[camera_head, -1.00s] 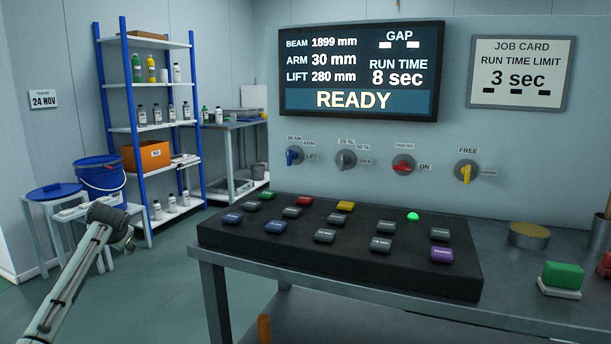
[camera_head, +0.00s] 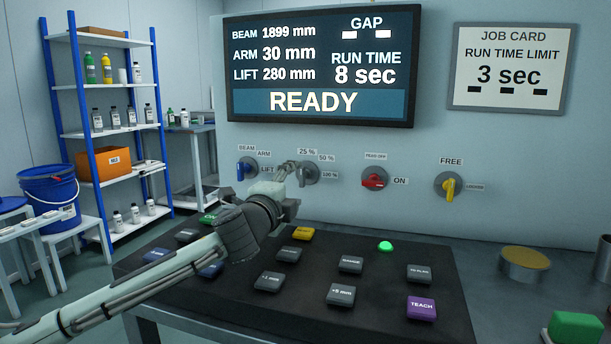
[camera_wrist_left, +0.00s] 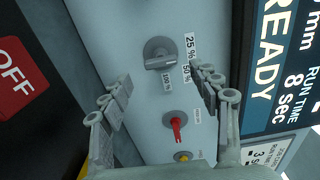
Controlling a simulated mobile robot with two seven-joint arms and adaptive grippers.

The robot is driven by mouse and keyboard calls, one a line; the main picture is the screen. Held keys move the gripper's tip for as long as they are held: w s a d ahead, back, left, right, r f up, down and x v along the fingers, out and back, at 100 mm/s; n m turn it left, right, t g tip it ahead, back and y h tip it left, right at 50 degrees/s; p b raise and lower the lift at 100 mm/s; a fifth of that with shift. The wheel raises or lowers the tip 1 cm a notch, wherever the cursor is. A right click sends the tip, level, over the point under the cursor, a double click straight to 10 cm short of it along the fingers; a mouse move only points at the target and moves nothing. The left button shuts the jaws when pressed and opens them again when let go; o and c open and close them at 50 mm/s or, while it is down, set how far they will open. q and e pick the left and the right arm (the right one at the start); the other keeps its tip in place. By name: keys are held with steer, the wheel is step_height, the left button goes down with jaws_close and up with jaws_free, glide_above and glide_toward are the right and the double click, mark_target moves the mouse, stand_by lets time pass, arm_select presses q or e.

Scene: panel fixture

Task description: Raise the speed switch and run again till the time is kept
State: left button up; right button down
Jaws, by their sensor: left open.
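The speed switch (camera_head: 308,173) is a grey knob on the wall panel with labels 25 %, 50 % and 100 %. In the wrist view the switch (camera_wrist_left: 160,55) lies just beyond the fingertips, its bar roughly in line with the 25 % side; its exact setting is hard to tell. In the wrist view the left gripper (camera_wrist_left: 164,82) is open and empty, apart from the knob. The display (camera_head: 320,65) reads READY, RUN TIME 8 sec. The job card (camera_head: 508,70) reads RUN TIME LIMIT 3 sec. My right gripper is out of view.
A blue knob (camera_head: 247,168) is left of the switch; red (camera_head: 374,179) and yellow (camera_head: 449,187) knobs are right. Below is a black console (camera_head: 385,290) with buttons, a lit green lamp (camera_head: 385,246) and a purple TEACH button (camera_head: 421,307). My left forearm passes over its left side.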

mark_target(301, 178)
arm_select(q)
steer(key=x, duration=0.5)
steer(key=shift+x, duration=0.75)
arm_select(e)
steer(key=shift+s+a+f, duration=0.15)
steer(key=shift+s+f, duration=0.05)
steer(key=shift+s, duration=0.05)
arm_select(q)
steer(key=c, duration=1.1)
steer(key=shift+c, duration=0.4)
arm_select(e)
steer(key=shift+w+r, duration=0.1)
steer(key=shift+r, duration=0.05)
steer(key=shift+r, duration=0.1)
